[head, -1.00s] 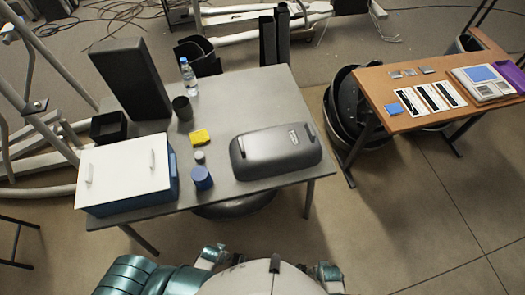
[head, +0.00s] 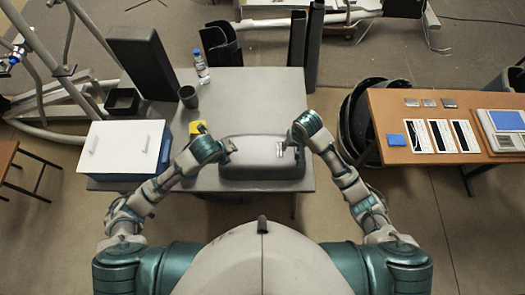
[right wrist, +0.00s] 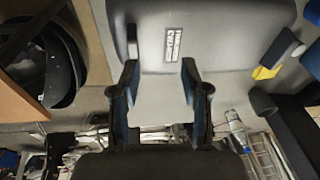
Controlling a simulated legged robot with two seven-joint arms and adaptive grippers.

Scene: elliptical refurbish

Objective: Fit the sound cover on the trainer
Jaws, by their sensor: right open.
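A dark grey rounded cover (head: 262,172), seemingly the sound cover, lies on the grey table (head: 270,95). It has a small label and a dark grip at its end; it also shows in the right wrist view (right wrist: 235,40). My right gripper (head: 294,135) is at the cover's right end, open, its two fingers (right wrist: 160,78) apart near the label with nothing between them. My left gripper (head: 230,148) is at the cover's left end; whether it touches or is closed is unclear. White trainer frame parts (head: 290,22) stand behind the table.
A blue box with white lid (head: 122,148), a dark upright panel (head: 142,62), a bottle (head: 201,68), a cup (head: 188,97) and a yellow item (head: 197,127) share the table. An orange-brown table (head: 385,100) stands right. The table's back right is clear.

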